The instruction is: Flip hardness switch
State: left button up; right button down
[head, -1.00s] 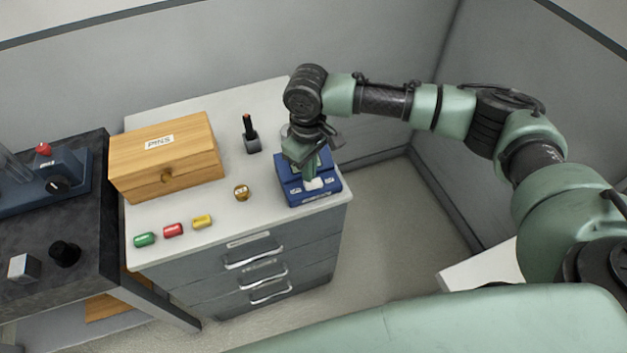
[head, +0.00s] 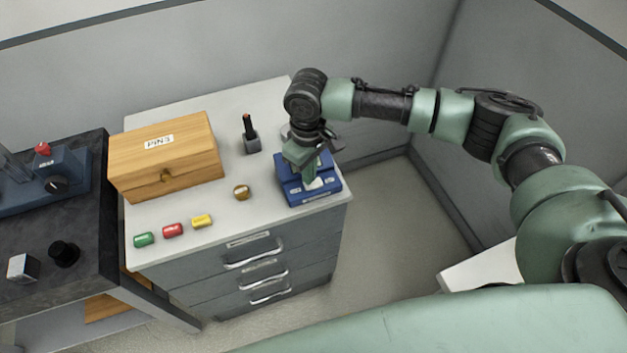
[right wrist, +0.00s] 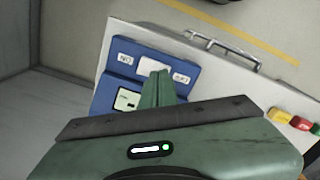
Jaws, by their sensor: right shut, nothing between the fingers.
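The blue device (head: 314,192) sits at the right front of the white cabinet top. It carries a white rocker switch (right wrist: 153,64) between two small white labels, and a small display (right wrist: 127,99). My right gripper (head: 309,178) is shut and empty, pointing down over the device. In the right wrist view the closed fingertips (right wrist: 160,75) are at the near edge of the switch, over its right part; I cannot tell whether they touch it. The gripper hides part of the device in the head view. My left gripper is not in view.
A wooden PINS box (head: 165,158), a dark screwdriver-like tool in a holder (head: 251,140), a brass knob-like piece (head: 241,192) and green, red and yellow capsules (head: 173,230) share the cabinet top. A dark bench (head: 90,225) stands left. Walls close off the back and right.

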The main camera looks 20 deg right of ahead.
jog(key=shift+s+f, duration=0.1)
jog(key=shift+f, duration=0.7)
notch_tip(320, 180, up, 7)
jog(key=p, duration=0.8)
jog(key=shift+r, duration=0.15)
dwell(0.3)
dwell(0.4)
